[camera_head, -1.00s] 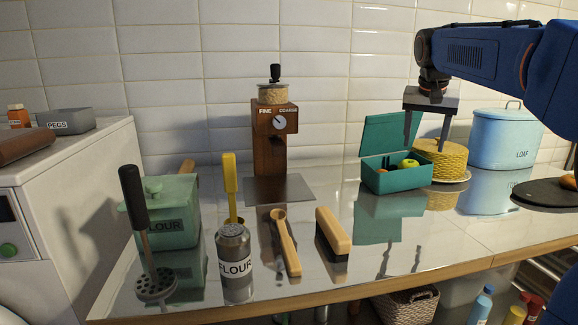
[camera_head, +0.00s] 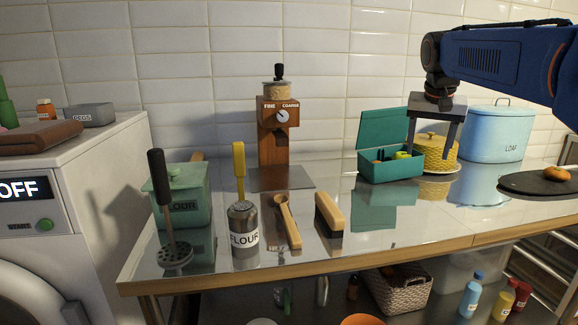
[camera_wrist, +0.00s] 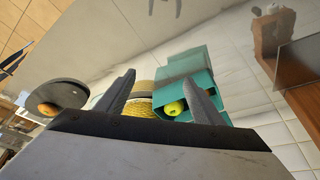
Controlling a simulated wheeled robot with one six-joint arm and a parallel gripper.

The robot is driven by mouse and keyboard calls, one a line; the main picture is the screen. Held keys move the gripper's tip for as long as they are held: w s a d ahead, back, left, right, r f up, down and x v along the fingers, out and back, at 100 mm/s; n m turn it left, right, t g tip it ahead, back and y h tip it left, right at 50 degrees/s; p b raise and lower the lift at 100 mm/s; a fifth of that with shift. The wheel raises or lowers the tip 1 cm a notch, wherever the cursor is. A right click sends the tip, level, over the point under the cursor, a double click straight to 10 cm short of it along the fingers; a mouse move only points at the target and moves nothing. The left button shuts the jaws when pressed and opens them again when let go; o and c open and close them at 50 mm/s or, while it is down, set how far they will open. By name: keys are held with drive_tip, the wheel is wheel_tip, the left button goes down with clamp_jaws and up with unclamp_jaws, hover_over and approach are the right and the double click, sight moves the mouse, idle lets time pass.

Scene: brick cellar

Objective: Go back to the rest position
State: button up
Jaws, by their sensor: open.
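My gripper (camera_head: 432,139) is open and empty, pointing down in front of the yellow woven pot (camera_head: 437,148) on its plate. In the head view it overlaps the pot and stands to the right of the open teal box (camera_head: 391,166). In the wrist view the fingers (camera_wrist: 163,97) are spread apart, with the teal box (camera_wrist: 184,72) and the yellow pot (camera_wrist: 138,107) beyond them. A green-yellow fruit (camera_wrist: 174,108) lies inside the box. My blue arm reaches in from the right edge of the head view.
The wooden grinder (camera_head: 275,130), flour can (camera_head: 243,238), masher (camera_head: 162,215) and brush (camera_head: 329,214) occupy the left and middle. Counter between brush and board is clear.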

drive_tip(key=s+a+f+n, duration=0.1)
drive_tip(key=s+f, duration=0.2)
drive_tip(key=s, duration=0.2)
drive_tip(key=s+a+f+n, duration=0.1)
drive_tip(key=s+a+f, duration=0.1)
drive_tip(key=s, duration=0.4)
drive_tip(key=s+a+f+y, duration=0.1)
drive_tip(key=s+f, duration=0.3)
drive_tip(key=s, duration=0.1)
drive_tip(key=shift+s+a+f+n, duration=0.3)
drive_tip(key=shift+s+a+n, duration=0.05)
drive_tip(key=shift+s+n, duration=0.05)
drive_tip(key=s+a+f+n+y, duration=0.1)
drive_tip(key=s+a+f+n, duration=0.1)
drive_tip(key=s+f, duration=1.5)
drive_tip(key=shift+a+n+t, duration=0.4)
drive_tip(key=shift+a, duration=0.25)
